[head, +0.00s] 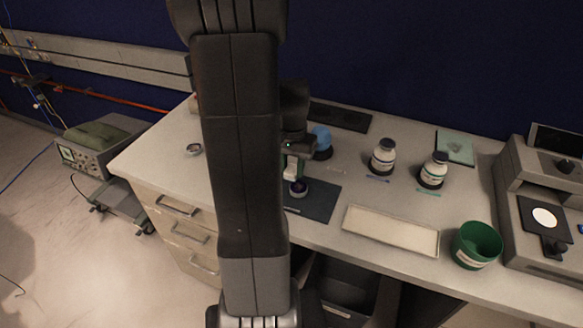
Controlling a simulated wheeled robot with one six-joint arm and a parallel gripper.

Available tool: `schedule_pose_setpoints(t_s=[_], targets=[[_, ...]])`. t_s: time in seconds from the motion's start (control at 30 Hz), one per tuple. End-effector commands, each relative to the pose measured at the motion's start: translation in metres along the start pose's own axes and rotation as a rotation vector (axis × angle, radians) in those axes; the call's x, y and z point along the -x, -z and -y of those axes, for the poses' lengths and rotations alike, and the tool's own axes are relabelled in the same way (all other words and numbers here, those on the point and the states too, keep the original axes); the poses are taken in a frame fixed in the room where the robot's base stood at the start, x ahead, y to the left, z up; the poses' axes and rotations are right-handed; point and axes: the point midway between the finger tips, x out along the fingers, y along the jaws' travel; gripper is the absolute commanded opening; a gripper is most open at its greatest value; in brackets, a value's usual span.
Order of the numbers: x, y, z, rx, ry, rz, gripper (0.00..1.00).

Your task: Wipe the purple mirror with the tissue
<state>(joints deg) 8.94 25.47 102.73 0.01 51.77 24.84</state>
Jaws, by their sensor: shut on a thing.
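The purple mirror (299,188) is a small round disc with a pale rim, on the dark mat (318,204) near the table's front edge. My gripper (293,170) points down just above it, slightly to its left and behind. A small white piece, which looks like the tissue (290,172), is between the fingers, and my gripper is shut on it. I cannot tell whether the tissue touches the mirror. My arm hides the left part of the mat.
A small round dish (194,149) stands at the left. A blue rounded object (322,140) is behind the gripper. Two white bottles (384,157) (434,170), a pale tray (391,231), a green bin (477,244) and a grey instrument (545,205) occupy the right.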

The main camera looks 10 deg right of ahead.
Motion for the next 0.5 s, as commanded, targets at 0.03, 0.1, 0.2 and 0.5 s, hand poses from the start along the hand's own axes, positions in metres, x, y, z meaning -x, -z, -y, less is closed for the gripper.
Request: schedule_pose_setpoints(t_s=[0.03, 0.1, 0.2, 0.5], targets=[[0.009, 0.0, 0.0, 0.0, 0.0, -0.001, 0.1], [0.015, 0.001, -0.001, 0.001, 0.0, 0.0, 0.1], [0.024, 0.001, -0.001, 0.002, 0.0, 0.0, 0.1], [0.044, 0.002, -0.002, 0.004, 0.0, 0.0, 0.1]])
